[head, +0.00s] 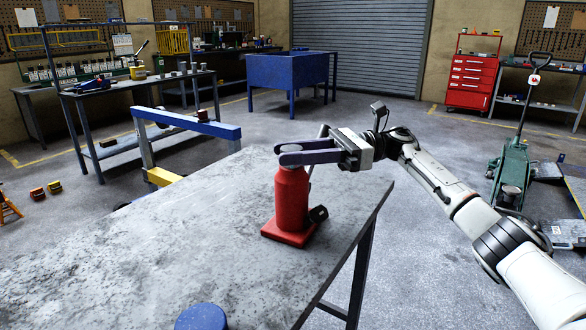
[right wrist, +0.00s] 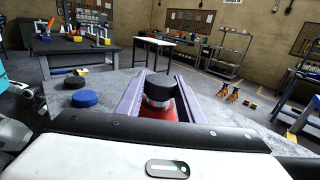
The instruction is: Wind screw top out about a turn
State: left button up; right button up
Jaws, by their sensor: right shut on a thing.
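The red bottle jack (head: 291,203) stands upright on its square base on the grey table, near the table's right edge. My right gripper (head: 286,154) reaches in from the right at the height of the jack's top, with its fingers level. In the right wrist view the black screw top (right wrist: 160,88) sits between the two fingers, which are shut on it. Below it, part of the red body (right wrist: 157,113) shows. In the head view the fingers hide the screw top. My left gripper is in neither view.
The grey table (head: 130,240) is mostly bare. A blue disc (head: 201,318) lies at its near edge, and a black disc (right wrist: 75,82) shows beside it in the wrist view. A black socket (head: 318,214) sticks out low on the jack's right side.

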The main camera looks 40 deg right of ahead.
aim_at(292, 148)
jog(key=shift+a+f+n+g+y+b, duration=0.15)
jog(key=shift+n+g+y+b, duration=0.45)
jog(key=shift+n+g+b, duration=0.95)
jog(key=shift+f+m+g, duration=0.15)
jog(key=shift+m+g, duration=0.2)
jog(key=shift+g, duration=0.1)
jog(key=o, duration=1.1)
jog(key=shift+r, duration=0.2)
notch_tip(292, 148, up, 10)
jog(key=shift+f+p, duration=0.1)
jog(key=shift+p, duration=1.15)
